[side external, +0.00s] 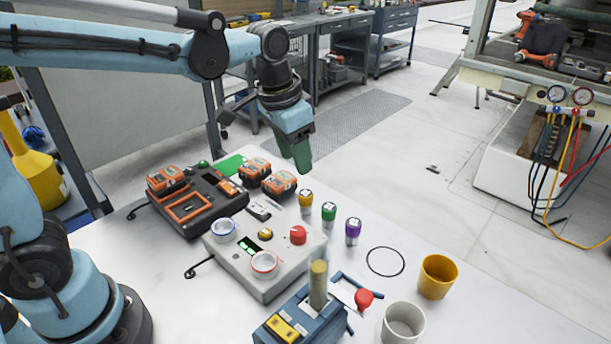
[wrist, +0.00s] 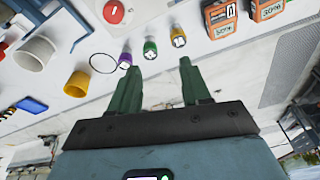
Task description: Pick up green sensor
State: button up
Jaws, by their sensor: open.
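The green sensor (side external: 329,212) stands on the white table between the yellow sensor (side external: 305,200) and the purple sensor (side external: 352,229). In the wrist view the green sensor (wrist: 150,49) appears just beyond the fingertips, with the purple one (wrist: 125,60) to its left and the yellow one (wrist: 178,37) to its right. My gripper (side external: 301,163) is in the air above and behind the sensors, apart from them. Its two green fingers (wrist: 160,66) are spread with nothing between them.
A grey control box (side external: 265,275) with a red button and tape rolls stands left of the sensors. Orange batteries (side external: 279,183) and a dark charger (side external: 190,212) lie behind. A black ring (side external: 385,261), a yellow cup (side external: 437,276) and a grey cup (side external: 403,324) are to the right.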

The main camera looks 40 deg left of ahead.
jog(key=m+g, duration=0.1)
jog(key=g, duration=0.1)
send_over(328, 207)
notch_tip(328, 207, down, 3)
jog(key=shift+m, duration=0.3)
jog(key=f, duration=0.7)
jog(key=shift+s+f, duration=0.1)
jog(key=shift+s, duration=0.1)
jog(key=shift+w+f, duration=0.15)
jog(key=shift+f, duration=1.15)
jog(key=shift+w+f, duration=0.1)
jog(key=shift+f, duration=1.15)
jog(key=c, duration=0.8)
jog(key=shift+r, duration=0.1)
